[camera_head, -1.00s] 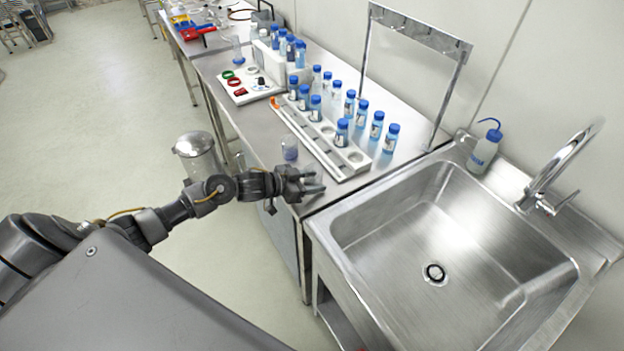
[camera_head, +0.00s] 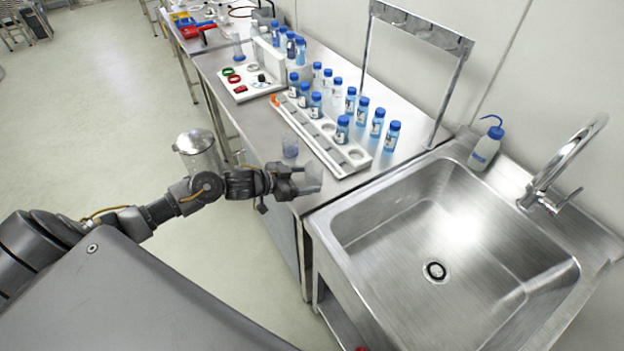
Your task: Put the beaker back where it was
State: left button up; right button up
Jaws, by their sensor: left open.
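A clear glass beaker (camera_head: 312,179) stands on the front edge of the steel bench, near the corner by the sink. My left gripper (camera_head: 297,180) is open just left of the beaker, with its fingertips close to the glass. Whether they still touch it I cannot tell. My right gripper is not in view.
A white rack (camera_head: 335,150) with several blue-capped bottles stands behind the beaker. A steel sink (camera_head: 455,240) with a tap (camera_head: 560,165) and a wash bottle (camera_head: 487,146) is at right.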

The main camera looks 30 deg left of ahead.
pick_arm(q)
jog(key=b+v, duration=0.1)
jog(key=v, duration=0.8)
jog(key=shift+s, duration=0.1)
